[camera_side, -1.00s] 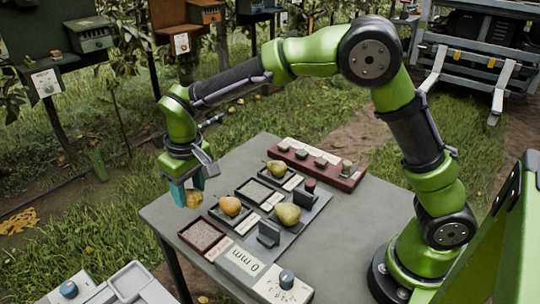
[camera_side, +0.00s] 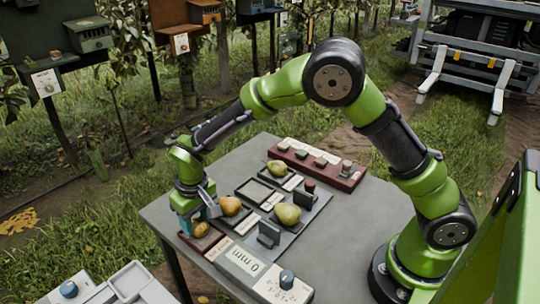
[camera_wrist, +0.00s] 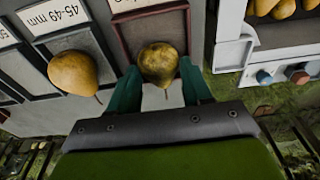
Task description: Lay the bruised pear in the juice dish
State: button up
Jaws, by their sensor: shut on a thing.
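The bruised pear (camera_side: 201,229), brownish yellow with dark mottling, is between the teal fingers of my gripper (camera_side: 199,217). In the wrist view the pear (camera_wrist: 158,62) has a fingertip on each side, and my gripper (camera_wrist: 160,85) is shut on it. The juice dish (camera_wrist: 150,27) is a square tray with a dark red rim and a grey-brown floor. In the side view the pear is low at the dish (camera_side: 221,239), over its back part. Whether the pear touches the floor I cannot tell.
A yellow-orange pear (camera_wrist: 78,72) lies in the neighbouring 45-49 mm tray. Two greener pears (camera_side: 288,214) (camera_side: 278,169) rest farther along the sorting board. A gauge box reading 0 mm (camera_side: 245,262) stands in front of it. A red rack (camera_side: 325,165) stands at the back.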

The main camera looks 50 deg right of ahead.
aim_at(200, 223)
jog(key=shift+f, duration=0.1)
jog(key=o, duration=1.1)
jog(key=shift+c, duration=0.2)
jog(key=s+d+r+m+t+y, duration=0.1)
jog(key=s+d+r, duration=0.2)
jog(key=r, duration=0.6)
jog(key=s+d+r, duration=0.3)
jog(key=r, duration=0.6)
jog(key=s+d+r+m+t, duration=0.1)
jog(key=s+d, duration=0.3)
jog(key=s, duration=0.4)
jog(key=s+d+r+m+t+y, duration=0.1)
jog(key=s+d+r+m+t, duration=0.1)
jog(key=s, duration=0.5)
jog(key=d+t, duration=0.1)
jog(key=d, duration=0.1)
jog(key=shift+s+d+r+t, duration=0.3)
jog(key=shift+s+d+t, duration=0.05)
jog(key=shift+t, duration=0.05)
